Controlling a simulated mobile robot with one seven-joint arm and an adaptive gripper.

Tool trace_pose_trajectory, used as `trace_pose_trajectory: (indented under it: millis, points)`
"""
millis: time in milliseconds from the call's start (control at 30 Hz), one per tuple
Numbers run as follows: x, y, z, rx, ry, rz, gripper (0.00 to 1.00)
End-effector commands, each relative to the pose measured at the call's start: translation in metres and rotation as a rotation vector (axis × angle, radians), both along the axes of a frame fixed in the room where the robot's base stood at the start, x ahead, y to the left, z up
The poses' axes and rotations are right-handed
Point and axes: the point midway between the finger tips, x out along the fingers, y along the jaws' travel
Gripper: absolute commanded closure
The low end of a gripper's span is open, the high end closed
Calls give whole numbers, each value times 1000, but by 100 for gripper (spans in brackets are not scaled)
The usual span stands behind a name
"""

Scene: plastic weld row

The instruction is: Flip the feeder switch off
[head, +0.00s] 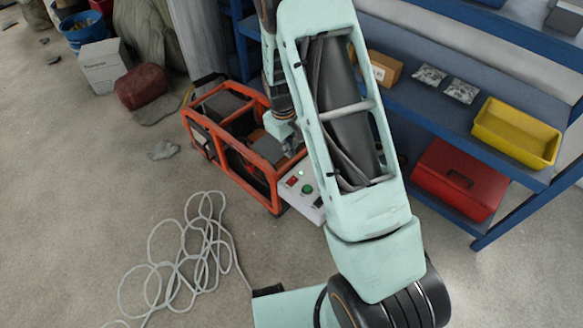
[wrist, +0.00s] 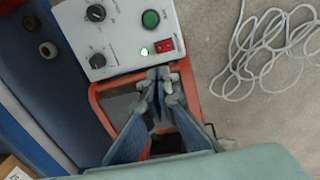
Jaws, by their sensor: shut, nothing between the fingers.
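A light grey control box (wrist: 120,30) carries a red rocker switch (wrist: 165,46), a small glowing green-white lamp (wrist: 144,52) beside it, a round green button (wrist: 150,19) and two black knobs. The box (head: 315,209) also shows in the head view, at the front right of an orange-framed machine (head: 228,150), partly covered by my arm. My gripper (wrist: 161,78) is shut and empty. In the wrist view its fingertips are just below the red switch, with a small gap in the picture. Whether they touch the panel cannot be told. The switch's position is too small to read.
Blue shelving (head: 480,135) stands at the right with a yellow bin (head: 517,133) and a red box (head: 458,180). A coiled pale cable (head: 185,262) lies on the floor at the lower left. A white carton (head: 103,66) and a red lump (head: 142,87) stand farther back. The left floor is mostly open.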

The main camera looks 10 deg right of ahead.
Motion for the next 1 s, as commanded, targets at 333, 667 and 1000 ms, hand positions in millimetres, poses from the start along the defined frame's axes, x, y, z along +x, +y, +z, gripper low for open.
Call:
trace_pose_trajectory:
  millis: [333, 667, 1000]
  points:
    - [1, 1, -9, -8, 11, 47, 100]
    - [0, -1, -26, -9, 15, 44, 100]
    - [5, -8, -98, -9, 14, 43, 100]
